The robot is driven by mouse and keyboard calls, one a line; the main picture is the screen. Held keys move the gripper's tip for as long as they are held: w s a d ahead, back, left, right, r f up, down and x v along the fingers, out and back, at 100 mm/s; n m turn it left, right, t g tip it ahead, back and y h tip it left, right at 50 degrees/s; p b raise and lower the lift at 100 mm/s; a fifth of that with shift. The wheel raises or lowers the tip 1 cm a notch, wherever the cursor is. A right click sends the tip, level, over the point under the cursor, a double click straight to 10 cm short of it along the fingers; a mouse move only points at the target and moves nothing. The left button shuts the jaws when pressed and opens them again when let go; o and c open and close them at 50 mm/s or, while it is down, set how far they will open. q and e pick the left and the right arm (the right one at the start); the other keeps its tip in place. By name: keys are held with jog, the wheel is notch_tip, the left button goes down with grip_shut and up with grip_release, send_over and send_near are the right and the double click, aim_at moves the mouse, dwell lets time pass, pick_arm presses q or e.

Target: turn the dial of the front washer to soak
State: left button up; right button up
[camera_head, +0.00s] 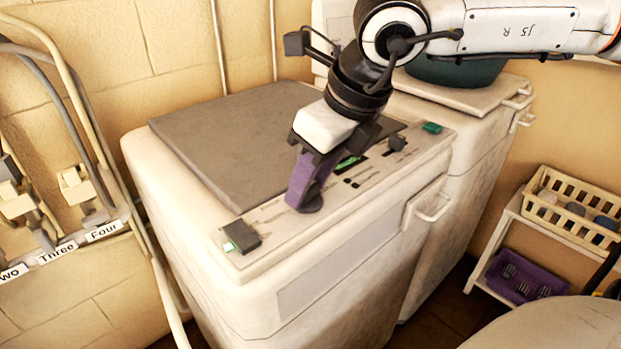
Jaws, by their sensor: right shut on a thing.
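The front washer (185,215) is an off-white machine with a grey lid and a slanted control panel (285,225) along its right edge. My right gripper (304,198), with purple fingers, points down onto the middle of this panel. It is shut on a dark round dial (312,205), of which only the lower edge shows beneath the fingers. The dial's pointer and any soak label are hidden or too small to read. My left gripper is out of view.
A dark block with a green light (241,236) sits at the panel's near end. A second washer (485,130) stands behind, bearing a dark green tub (455,71). Numbered taps and pipes (75,190) line the left wall.

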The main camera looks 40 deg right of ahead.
jog(key=shift+d+n+y+b, duration=0.1)
jog(key=shift+n+y+b, duration=0.25)
jog(key=shift+n, duration=0.65)
jog(key=n, duration=0.2)
jog(key=n+g+y, duration=0.1)
jog(key=n, duration=0.1)
jog(key=shift+w+d+y, duration=0.1)
jog(key=shift+w+y, duration=0.05)
jog(key=shift+y, duration=0.1)
jog(key=shift+n+g, duration=0.3)
jog(key=shift+n, duration=0.3)
jog(key=shift+p, duration=0.3)
jog(key=shift+n, duration=0.5)
jog(key=o, duration=1.1)
jog(key=shift+c, duration=0.2)
